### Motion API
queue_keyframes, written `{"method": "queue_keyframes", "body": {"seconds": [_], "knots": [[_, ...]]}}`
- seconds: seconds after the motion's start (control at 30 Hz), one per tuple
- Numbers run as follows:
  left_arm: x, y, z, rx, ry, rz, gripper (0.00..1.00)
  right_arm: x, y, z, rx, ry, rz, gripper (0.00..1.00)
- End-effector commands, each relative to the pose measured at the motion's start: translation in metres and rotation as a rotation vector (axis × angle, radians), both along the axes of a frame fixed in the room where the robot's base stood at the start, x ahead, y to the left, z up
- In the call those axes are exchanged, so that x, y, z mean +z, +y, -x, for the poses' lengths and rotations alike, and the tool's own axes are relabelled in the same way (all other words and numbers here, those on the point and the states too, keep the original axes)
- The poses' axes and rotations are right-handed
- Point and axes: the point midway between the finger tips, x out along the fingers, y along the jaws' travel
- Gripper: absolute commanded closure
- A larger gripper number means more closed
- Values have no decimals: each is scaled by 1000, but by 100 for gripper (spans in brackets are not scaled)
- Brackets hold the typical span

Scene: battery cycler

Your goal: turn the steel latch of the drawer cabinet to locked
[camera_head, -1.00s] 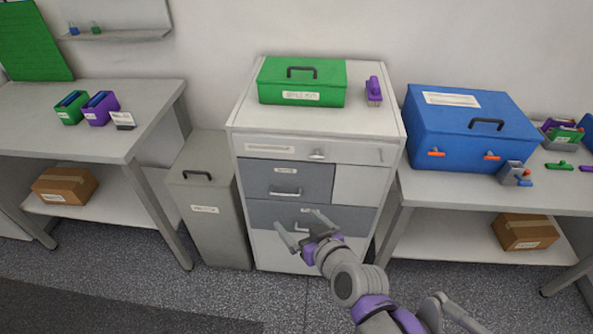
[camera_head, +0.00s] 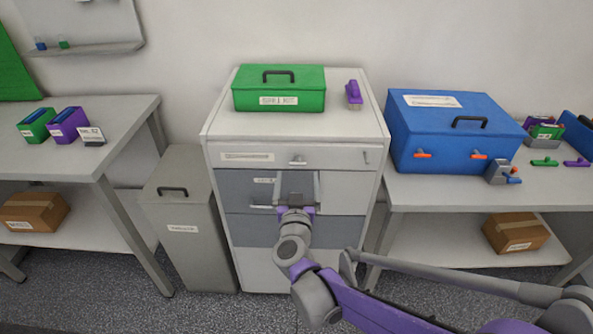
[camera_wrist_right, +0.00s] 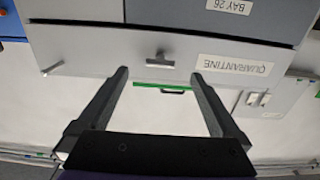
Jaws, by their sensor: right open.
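The white drawer cabinet (camera_head: 215,135) stands in the middle of the head view. Its top drawer carries a label, a T-shaped metal fitting (camera_head: 297,160) at the centre and a thin steel lever (camera_head: 366,157) near the right edge; the lever looks upright and seems to be the latch. In the upside-down right wrist view, the fitting (camera_wrist_right: 160,61) lies just beyond and between the fingertips, and the lever (camera_wrist_right: 52,68) is to the left. My right gripper (camera_head: 297,176) is open and empty in front of the cabinet, covering part of the grey drawers. My left gripper is not visible.
A green box (camera_head: 280,90) and a purple-handled brush (camera_head: 354,93) sit on the cabinet top. A grey bin (camera_head: 180,220) stands close on the left. A table with a blue case (camera_head: 440,135) is on the right. My forearm spans the lower right.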

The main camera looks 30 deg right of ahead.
Motion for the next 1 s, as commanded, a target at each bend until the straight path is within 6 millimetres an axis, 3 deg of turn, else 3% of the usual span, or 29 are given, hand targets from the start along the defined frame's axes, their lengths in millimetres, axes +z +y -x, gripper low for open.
{"method": "queue_keyframes", "body": {"seconds": [0.23,0.63,1.0], "knots": [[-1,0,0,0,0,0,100,0,-19,-30,0,0,0,0],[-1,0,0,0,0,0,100,0,-22,-36,1,0,0,0],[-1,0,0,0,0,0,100,0,-22,-36,1,0,0,67]]}}
